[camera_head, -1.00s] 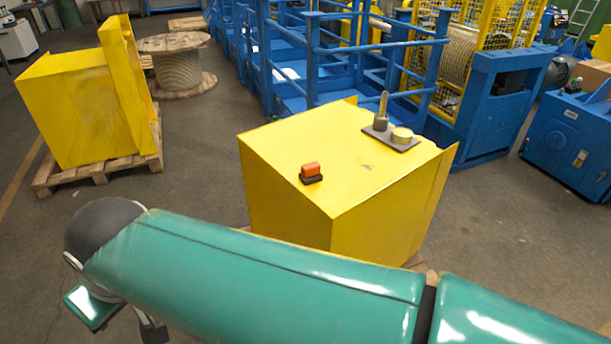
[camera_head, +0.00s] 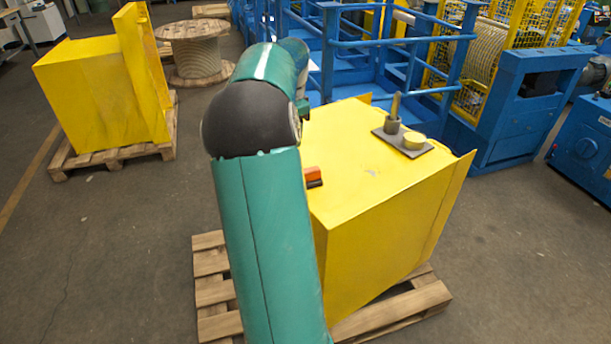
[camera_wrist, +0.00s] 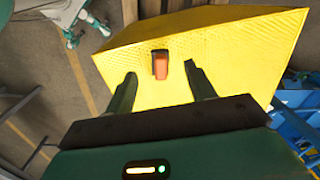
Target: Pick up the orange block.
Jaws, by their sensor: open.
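The orange block (camera_head: 312,173) sits on a dark base on top of the yellow box (camera_head: 390,230), partly hidden behind my arm in the head view. In the wrist view the orange block (camera_wrist: 160,64) lies on the yellow surface, beyond my fingertips and roughly in line with the gap between them. My gripper (camera_wrist: 160,70) is open and empty, with its two dark green fingers apart. The gripper itself is hidden behind my arm in the head view.
The box rests on a wooden pallet (camera_head: 425,298). Blue railings (camera_head: 330,60) stand behind it.

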